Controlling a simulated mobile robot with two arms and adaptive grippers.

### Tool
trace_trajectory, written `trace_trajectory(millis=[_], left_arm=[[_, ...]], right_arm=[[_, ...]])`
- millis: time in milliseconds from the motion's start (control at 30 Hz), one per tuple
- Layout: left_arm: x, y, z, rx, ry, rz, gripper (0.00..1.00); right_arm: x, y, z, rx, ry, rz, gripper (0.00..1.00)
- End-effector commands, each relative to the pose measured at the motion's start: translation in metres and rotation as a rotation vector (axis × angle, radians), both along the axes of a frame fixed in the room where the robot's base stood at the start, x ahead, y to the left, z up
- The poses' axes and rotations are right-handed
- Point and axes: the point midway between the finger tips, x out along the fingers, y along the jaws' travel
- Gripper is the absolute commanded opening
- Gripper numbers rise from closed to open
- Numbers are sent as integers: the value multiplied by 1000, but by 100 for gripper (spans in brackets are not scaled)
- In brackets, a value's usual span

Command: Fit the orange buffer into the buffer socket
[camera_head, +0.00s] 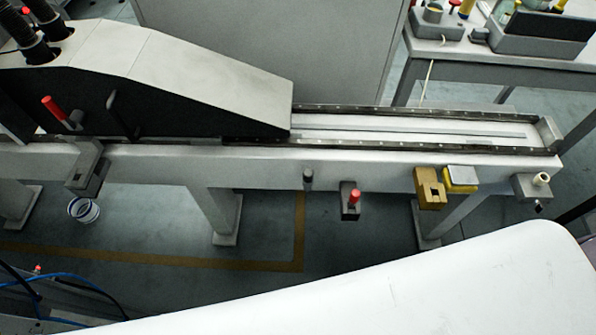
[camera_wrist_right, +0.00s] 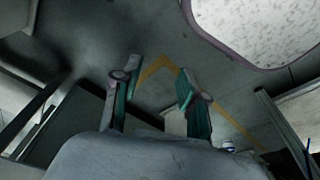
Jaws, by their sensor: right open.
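I cannot make out a clearly orange buffer in either view. In the head view an ochre block with a dark square opening (camera_head: 430,188) is fixed to the front of the long grey rail; I cannot tell whether it is the buffer socket. A yellow piece with a grey top (camera_head: 461,179) sits just right of it. My right gripper (camera_wrist_right: 158,78) shows in the wrist view, its two fingers apart with nothing between them. It points over the floor, away from any part I can identify. My left gripper is in neither view.
A white rounded surface (camera_head: 420,290) fills the lower right. A cluttered table (camera_head: 490,55) stands behind.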

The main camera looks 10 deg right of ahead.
Motion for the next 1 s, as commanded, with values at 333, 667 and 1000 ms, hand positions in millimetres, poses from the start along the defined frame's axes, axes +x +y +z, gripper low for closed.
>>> trace_trajectory(millis=[333, 667, 1000], left_arm=[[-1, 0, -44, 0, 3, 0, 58], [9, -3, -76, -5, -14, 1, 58], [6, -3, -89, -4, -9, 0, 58]], right_arm=[[66, 13, 78, 19, -69, 4, 43], [114, 48, 176, 88, -149, 139, 43], [162, 117, 249, 163, -196, 581, 43]])
